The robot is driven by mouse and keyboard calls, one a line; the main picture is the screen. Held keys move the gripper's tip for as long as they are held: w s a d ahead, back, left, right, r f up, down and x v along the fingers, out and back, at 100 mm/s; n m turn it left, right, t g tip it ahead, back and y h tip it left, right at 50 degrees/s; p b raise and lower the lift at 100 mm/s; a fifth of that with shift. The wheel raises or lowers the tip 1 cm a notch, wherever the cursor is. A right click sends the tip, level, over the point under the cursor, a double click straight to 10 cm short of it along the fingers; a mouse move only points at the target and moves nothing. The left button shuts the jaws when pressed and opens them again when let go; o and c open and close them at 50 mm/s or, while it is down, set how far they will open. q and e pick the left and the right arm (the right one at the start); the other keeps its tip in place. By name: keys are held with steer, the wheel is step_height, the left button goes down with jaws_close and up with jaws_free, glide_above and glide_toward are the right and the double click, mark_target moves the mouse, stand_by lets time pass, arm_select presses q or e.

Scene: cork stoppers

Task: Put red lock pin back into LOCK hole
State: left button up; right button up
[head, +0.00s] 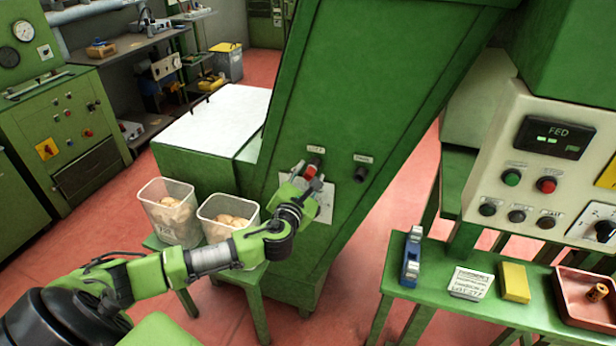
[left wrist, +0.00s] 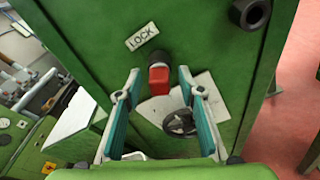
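The red lock pin (head: 310,172) sits at the LOCK hole on the sloping green machine face, and its red head (left wrist: 158,80) sticks out from a dark collar (left wrist: 157,58) in the left wrist view. How deep it sits I cannot tell. The LOCK label (left wrist: 142,36) is just above it; the label also shows in the head view (head: 316,149). My left gripper (head: 308,182) is at the pin. Its fingers (left wrist: 159,84) are spread, one on each side of the red head, with gaps visible. My right gripper is out of view.
A second dark socket (head: 361,174) with a label is to the right. A pale plate with a dark round part (left wrist: 180,122) lies below the pin. Two bins of corks (head: 165,225) stand left. A green bench (head: 450,312) holds a yellow block (head: 515,282) and a red tray (head: 570,310).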

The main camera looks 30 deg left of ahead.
arm_select(q)
steer(key=shift+s, duration=0.1)
steer(key=v, duration=1.2)
stand_by(0.4)
